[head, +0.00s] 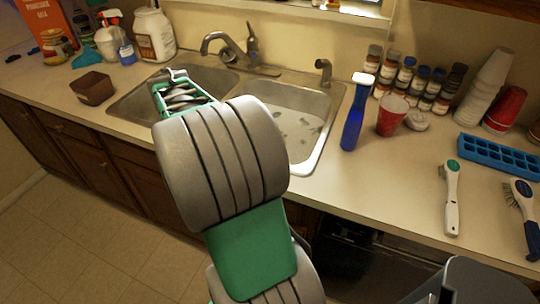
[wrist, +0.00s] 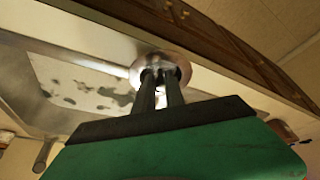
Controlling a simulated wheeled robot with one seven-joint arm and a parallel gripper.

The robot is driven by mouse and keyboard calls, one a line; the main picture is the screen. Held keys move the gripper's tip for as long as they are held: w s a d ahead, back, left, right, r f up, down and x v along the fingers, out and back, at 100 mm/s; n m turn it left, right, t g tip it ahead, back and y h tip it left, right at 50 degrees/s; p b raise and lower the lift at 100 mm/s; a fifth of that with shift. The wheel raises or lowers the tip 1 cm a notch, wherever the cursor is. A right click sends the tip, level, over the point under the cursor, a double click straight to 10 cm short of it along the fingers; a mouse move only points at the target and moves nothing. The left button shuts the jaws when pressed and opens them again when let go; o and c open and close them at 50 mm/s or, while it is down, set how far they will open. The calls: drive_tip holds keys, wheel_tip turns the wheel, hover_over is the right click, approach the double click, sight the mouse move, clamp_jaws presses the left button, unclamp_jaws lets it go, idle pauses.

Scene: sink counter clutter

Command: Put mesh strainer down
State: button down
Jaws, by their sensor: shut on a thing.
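In the wrist view, my gripper (wrist: 161,88) is shut on the mesh strainer (wrist: 196,77), a round, shiny metal piece just beyond the fingertips. Its rim shows on both sides of the dark fingers, which cover its middle. The strainer is over the sink area near the front counter edge; I cannot tell whether it touches anything. In the head view, the gripper is at the left sink basin (head: 130,105), mostly behind my arm, and the strainer cannot be made out there.
The right basin (head: 311,126) has dark marks inside. The faucet (head: 228,45) stands behind the sink. A brown container (head: 92,88) is left of it. A blue bottle (head: 355,115) and a red cup (head: 391,117) are right. Counter in front of the cup is clear.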

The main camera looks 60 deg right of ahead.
drive_tip(key=s+d+m+g+h+b, duration=0.15)
drive_tip(key=s+d+m, duration=0.35)
drive_tip(key=s+d, duration=0.65)
drive_tip(key=s+d+m+g+b, duration=0.3)
drive_tip(key=s+d, duration=0.5)
drive_tip(key=d, duration=0.7)
drive_tip(key=shift+m+t, duration=0.75)
drive_tip(key=shift+m, duration=0.05)
drive_tip(key=f, duration=1.1)
drive_tip(key=f+p, duration=0.1)
drive_tip(key=f, duration=0.5)
drive_tip(key=shift+d+f, duration=0.15)
drive_tip(key=shift+d, duration=0.15)
drive_tip(key=shift+f, duration=0.2)
drive_tip(key=c, duration=1.4)
unclamp_jaws()
drive_tip(key=shift+r, duration=0.1)
